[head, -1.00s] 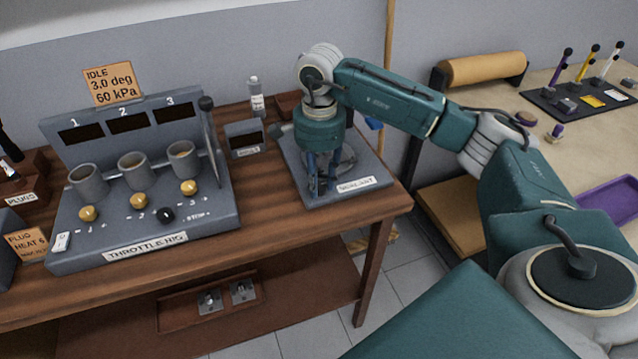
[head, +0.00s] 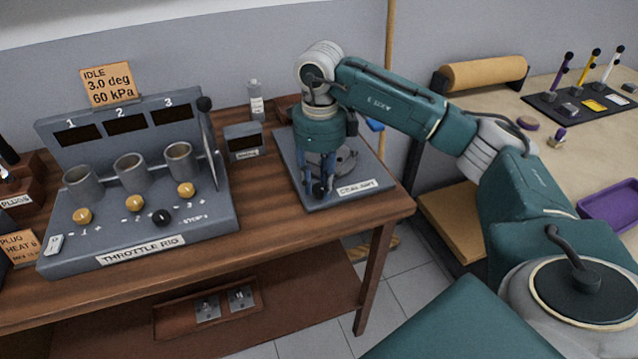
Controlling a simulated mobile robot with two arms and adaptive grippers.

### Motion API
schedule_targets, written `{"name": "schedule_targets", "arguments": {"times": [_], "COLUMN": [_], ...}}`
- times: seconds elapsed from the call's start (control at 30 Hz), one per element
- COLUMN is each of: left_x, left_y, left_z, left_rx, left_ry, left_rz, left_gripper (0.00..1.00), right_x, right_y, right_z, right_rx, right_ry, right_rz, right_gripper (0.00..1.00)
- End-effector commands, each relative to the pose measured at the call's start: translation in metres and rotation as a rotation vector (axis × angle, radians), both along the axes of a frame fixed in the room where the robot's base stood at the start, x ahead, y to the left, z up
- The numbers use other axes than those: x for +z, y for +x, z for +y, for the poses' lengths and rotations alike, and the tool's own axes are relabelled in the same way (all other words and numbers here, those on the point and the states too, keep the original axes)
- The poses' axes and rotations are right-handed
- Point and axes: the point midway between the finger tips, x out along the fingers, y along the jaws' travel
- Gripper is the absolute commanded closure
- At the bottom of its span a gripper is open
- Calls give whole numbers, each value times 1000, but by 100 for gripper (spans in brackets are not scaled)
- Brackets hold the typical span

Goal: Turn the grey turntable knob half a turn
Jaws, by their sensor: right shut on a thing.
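A grey base plate (head: 372,172) with a white label lies at the right end of the wooden bench, and a round grey turntable (head: 347,161) shows on it, partly hidden behind my gripper. My right gripper (head: 319,183) points down over the front left of the plate. Its blue fingers are shut on a small dark grey knob (head: 319,191) low between the fingertips; the fingers hide part of it. My left gripper is not in view.
The throttle rig (head: 140,250), with three grey cups and several small knobs, stands left on the bench (head: 265,225). A small grey box (head: 243,141) and a bottle (head: 256,100) stand behind. A purple tray (head: 612,205) lies on the right table.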

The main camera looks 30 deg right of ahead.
Motion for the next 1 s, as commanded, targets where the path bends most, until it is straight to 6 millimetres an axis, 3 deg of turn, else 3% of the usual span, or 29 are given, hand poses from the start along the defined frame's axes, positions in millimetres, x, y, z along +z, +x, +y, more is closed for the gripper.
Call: {"name": "schedule_targets", "arguments": {"times": [0.5,1.0], "left_x": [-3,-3], "left_y": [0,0], "left_z": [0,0], "left_rx": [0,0], "left_ry": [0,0], "left_rz": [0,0], "left_gripper": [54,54], "right_x": [4,3], "right_y": [2,1], "right_z": [-3,-2], "right_rx": [-451,-629], "right_ry": [-4,-3], "right_rz": [-9,-6], "right_gripper": [99,99]}}
